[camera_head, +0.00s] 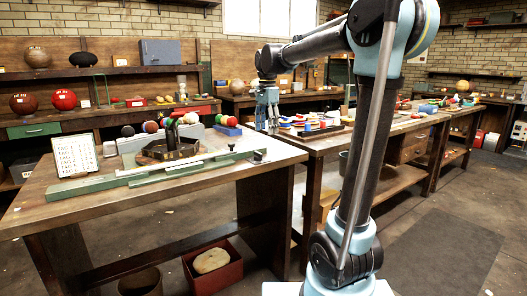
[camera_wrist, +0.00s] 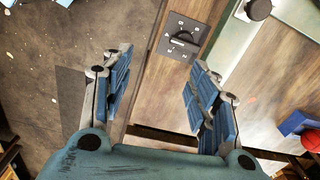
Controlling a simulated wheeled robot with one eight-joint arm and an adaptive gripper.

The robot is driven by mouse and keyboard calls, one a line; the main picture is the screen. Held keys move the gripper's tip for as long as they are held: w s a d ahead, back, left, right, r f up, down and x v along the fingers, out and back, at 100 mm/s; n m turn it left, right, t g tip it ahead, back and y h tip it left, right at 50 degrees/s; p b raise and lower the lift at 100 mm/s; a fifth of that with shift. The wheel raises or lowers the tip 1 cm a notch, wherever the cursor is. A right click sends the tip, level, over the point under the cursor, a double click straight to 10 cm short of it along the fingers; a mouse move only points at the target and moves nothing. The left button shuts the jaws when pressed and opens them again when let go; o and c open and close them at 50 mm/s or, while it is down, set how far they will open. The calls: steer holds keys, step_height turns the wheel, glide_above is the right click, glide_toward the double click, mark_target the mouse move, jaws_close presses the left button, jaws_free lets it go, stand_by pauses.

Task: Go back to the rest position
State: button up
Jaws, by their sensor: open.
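My gripper (camera_head: 267,112) hangs at the end of my raised arm, fingers pointing down, near the right end of the front workbench (camera_head: 45,208). In the wrist view my gripper (camera_wrist: 155,82) has its two blue-padded fingers spread wide apart, with nothing between them. Below the fingers show the bench edge, the wooden top and the floor. A dark square plate with a knob (camera_wrist: 181,42) lies on the bench top beyond the fingertips.
A long green rail (camera_head: 150,178) lies along the front bench, with a white card (camera_head: 75,156) at its left. A second bench with coloured items stands right of it. A red box (camera_head: 212,277) sits low under the front bench. Open floor (camera_head: 445,245) lies at right.

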steer(key=s+d+f+n+t, duration=0.1)
steer(key=s+d+f+n, duration=0.2)
steer(key=s+d+f, duration=0.4)
steer(key=s+d+f+n, duration=0.25)
steer(key=s+d, duration=0.35)
steer(key=s, duration=0.3)
steer(key=s+d+f+n, duration=0.2)
steer(key=s+f, duration=0.5)
steer(key=f, duration=0.1)
steer(key=s+d+f+n+t, duration=0.1)
steer(key=s+d+f+n, duration=0.1)
steer(key=s+f, duration=0.4)
step_height(320, 180, down, 2)
steer(key=shift+s+d+f+n, duration=0.1)
steer(key=shift+s+d+n, duration=0.25)
steer(key=shift+d, duration=0.45)
steer(key=shift+c, duration=0.5)
